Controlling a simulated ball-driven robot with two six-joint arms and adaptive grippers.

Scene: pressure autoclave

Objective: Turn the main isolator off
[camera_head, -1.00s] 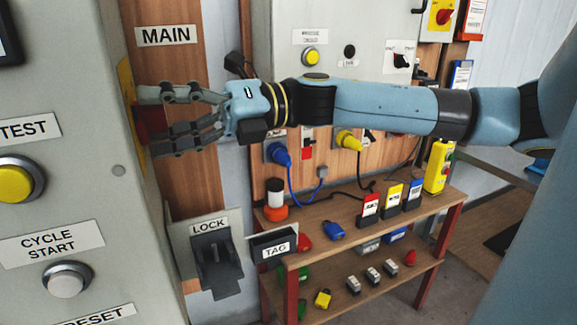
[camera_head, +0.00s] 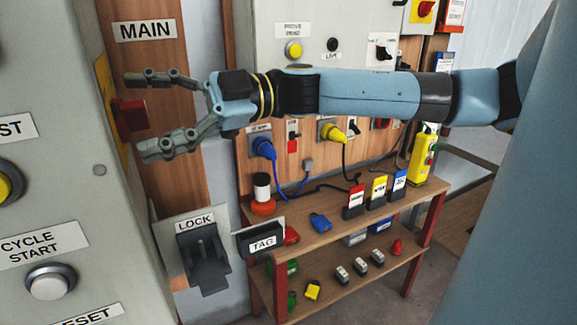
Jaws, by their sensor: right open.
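The main isolator (camera_head: 129,116) is a red handle on a yellow plate (camera_head: 106,88), on the side of the grey cabinet at left, below the MAIN label (camera_head: 145,30). My right gripper (camera_head: 132,113) comes in from the right with its fingers spread wide. One finger lies above the red handle and one below it, with visible gaps to both in the picture. The handle shows clearly between the fingertips. Whether any finger touches the cabinet side, I cannot tell. My left gripper is out of view.
A LOCK holder (camera_head: 203,262) and a TAG box (camera_head: 262,243) sit below the gripper. A wooden shelf (camera_head: 330,232) with padlocks and tags stands at lower middle. Blue (camera_head: 264,148) and yellow (camera_head: 333,133) plugs sit in the panel behind my arm. Cabinet buttons (camera_head: 48,287) are at left.

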